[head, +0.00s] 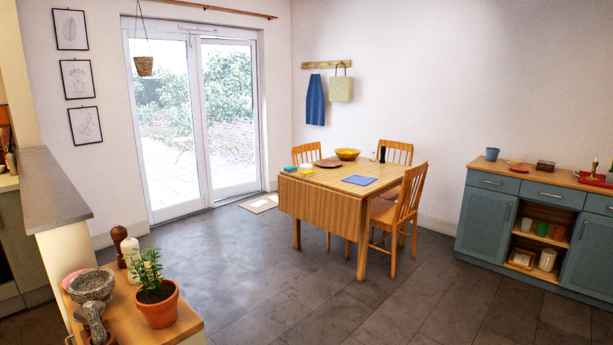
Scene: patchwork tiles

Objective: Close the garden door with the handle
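The glazed garden door (194,110) stands in the far wall, left of centre, with two tall white-framed glass panels. A patio and green shrubs show through the glass. I cannot make out a handle at this distance, and I cannot tell whether a panel stands slightly ajar. Neither of my grippers is in view.
A wooden table (320,200) with chairs (408,205) stands right of the door. A small mat (262,203) lies by the door. A counter with a potted plant (156,300) is at front left; a blue sideboard (487,218) is at right. The grey tiled floor between is clear.

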